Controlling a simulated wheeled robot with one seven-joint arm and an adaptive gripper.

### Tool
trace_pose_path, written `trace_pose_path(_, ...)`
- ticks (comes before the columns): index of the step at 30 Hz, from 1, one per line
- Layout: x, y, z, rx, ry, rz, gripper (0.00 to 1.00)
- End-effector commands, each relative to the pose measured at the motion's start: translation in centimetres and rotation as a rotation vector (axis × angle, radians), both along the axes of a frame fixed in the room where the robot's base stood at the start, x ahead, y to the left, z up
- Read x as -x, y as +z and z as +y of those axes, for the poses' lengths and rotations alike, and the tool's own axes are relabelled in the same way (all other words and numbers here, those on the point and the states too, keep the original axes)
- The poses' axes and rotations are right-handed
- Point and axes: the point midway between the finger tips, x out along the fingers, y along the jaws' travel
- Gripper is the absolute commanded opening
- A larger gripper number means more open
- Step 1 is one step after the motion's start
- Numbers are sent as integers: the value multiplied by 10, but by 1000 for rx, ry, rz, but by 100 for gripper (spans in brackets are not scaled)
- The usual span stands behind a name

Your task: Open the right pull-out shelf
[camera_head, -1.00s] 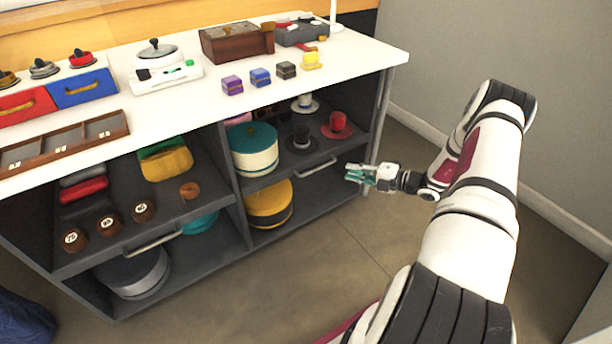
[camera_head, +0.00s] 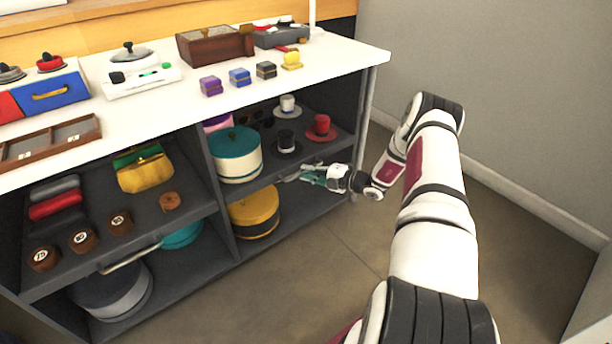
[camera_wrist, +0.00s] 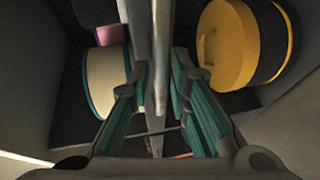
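The right pull-out shelf (camera_head: 262,181) is a dark grey board in the right bay of the cabinet, pushed in. Its metal handle (camera_head: 291,177) is on the front edge, partly hidden by my gripper. My gripper (camera_head: 308,176) is at the handle, reaching in from the right. In the wrist view, my gripper (camera_wrist: 161,70) has its two teal-lined fingers apart, one on each side of the pale shelf front and handle (camera_wrist: 159,90). I cannot tell whether either finger touches the handle.
On the shelf are a teal-and-cream round box (camera_head: 236,158), a black hat (camera_head: 286,141), a white hat (camera_head: 288,106) and a red hat (camera_head: 321,127). A yellow round box (camera_head: 254,212) stands below. The cabinet's right post (camera_head: 366,120) is close to my arm. Floor in front is clear.

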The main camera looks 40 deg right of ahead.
Motion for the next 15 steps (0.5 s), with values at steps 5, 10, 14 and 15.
trace_pose_path(5,-10,-2,5,0,0,-1,18)
trace_pose_path(10,-12,-2,6,0,0,-1,18)
trace_pose_path(14,-12,-2,6,0,0,-1,18)
trace_pose_path(15,-12,-2,6,0,0,-1,9)
